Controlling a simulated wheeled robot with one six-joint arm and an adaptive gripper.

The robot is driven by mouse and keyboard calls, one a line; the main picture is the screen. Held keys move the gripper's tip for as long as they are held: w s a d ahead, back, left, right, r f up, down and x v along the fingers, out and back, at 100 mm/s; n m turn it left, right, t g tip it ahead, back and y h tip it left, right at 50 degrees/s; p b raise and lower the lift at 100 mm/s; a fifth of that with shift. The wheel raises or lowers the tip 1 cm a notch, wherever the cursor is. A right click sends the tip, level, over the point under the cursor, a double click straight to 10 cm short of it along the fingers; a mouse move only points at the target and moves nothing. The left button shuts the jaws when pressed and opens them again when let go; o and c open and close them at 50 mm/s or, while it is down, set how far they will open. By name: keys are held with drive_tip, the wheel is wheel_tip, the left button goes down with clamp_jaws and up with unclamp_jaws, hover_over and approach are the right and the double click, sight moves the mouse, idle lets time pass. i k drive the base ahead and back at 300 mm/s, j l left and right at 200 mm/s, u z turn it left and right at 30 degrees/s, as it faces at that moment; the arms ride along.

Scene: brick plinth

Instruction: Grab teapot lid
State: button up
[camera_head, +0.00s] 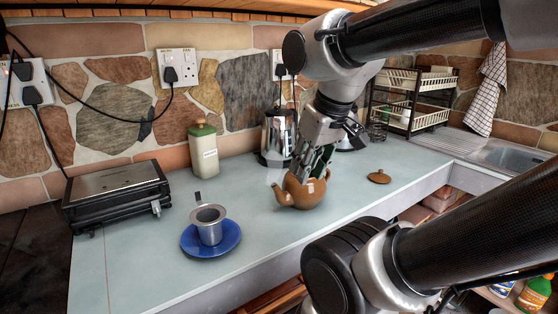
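The teapot lid (380,177) is a small brown disc with a knob. It lies on the counter to the right of the teapot, apart from it. The brown teapot (304,192) stands upright on the counter with its spout to the left and its top uncovered. My gripper (312,170) points down at the teapot's top, left of the lid and clear of it. Its fingertips overlap the teapot's rim in this view; I cannot tell whether they touch it. The fingers are small and dark, so their opening is unclear.
A metal cup (208,228) stands on a blue saucer (228,237) at front left. A black grill (117,193), a cream canister (203,151) and a steel kettle (277,136) stand along the wall. A dish rack (412,99) and sink (510,156) are at right. The counter around the lid is clear.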

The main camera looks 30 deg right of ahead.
sight(379, 177)
drive_tip(key=l+z, duration=0.15)
drive_tip(key=z, duration=1.35)
drive_tip(key=i+l+u, duration=0.15)
drive_tip(key=l, duration=0.15)
drive_tip(key=i+l+u, duration=0.15)
drive_tip(key=l, duration=0.15)
